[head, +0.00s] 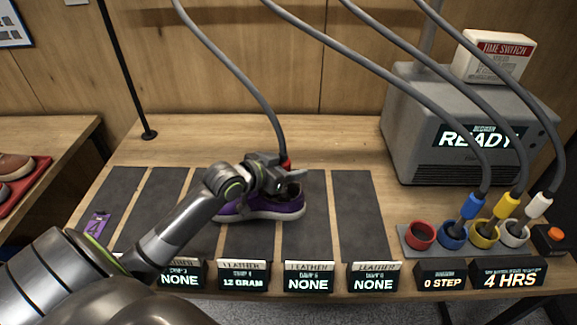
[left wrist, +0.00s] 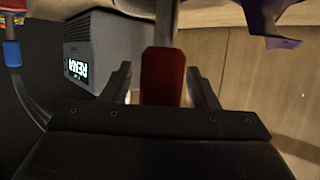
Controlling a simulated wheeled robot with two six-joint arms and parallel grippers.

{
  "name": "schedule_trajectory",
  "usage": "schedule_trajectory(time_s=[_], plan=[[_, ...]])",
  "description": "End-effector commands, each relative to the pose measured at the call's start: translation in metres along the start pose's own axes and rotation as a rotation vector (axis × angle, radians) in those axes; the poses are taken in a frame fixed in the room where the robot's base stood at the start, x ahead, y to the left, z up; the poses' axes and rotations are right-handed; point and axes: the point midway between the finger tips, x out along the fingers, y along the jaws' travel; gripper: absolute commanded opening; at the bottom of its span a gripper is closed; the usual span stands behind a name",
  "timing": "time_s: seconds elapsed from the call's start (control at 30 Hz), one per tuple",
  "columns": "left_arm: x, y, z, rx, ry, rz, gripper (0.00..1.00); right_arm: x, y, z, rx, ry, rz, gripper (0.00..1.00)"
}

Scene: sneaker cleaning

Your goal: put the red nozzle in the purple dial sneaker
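The purple sneaker (head: 262,208) lies on a dark mat strip in the middle of the table in the head view. My left gripper (head: 286,174) is over its opening and hides much of its upper part. The red nozzle (head: 286,164), on a grey hose, is upright at my left gripper. In the left wrist view, the nozzle (left wrist: 163,76) stands between my left fingers (left wrist: 160,84), with narrow gaps beside it. Part of the sneaker (left wrist: 284,42) shows at the top right. I cannot tell how deep the nozzle's tip is in the sneaker. My right gripper is not in view.
A rack (head: 467,240) at the right has a red cup (head: 419,235) without a nozzle and blue, yellow and white nozzles. A grey machine (head: 440,125) reading READY stands behind. Small displays (head: 308,278) line the front edge.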

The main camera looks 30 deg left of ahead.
Motion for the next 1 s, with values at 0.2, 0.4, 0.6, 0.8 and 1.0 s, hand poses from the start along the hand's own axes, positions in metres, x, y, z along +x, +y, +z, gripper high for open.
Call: schedule_trajectory(time_s=[0.2,0.4,0.6,0.8,1.0], plan=[[-0.003,0.0,-0.003,0.002,0.0,-0.001,0.54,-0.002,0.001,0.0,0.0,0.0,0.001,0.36],[-0.031,-0.001,-0.002,0.007,-0.002,-0.001,0.54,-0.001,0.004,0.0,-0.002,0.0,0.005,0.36],[-0.066,0.0,-0.002,0.008,-0.005,0.0,0.54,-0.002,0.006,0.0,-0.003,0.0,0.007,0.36],[-0.096,0.0,-0.003,0.006,-0.005,0.001,0.54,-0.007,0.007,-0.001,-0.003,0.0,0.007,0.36],[-0.115,-0.001,-0.003,0.003,-0.002,-0.002,0.54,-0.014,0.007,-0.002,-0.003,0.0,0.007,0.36]])
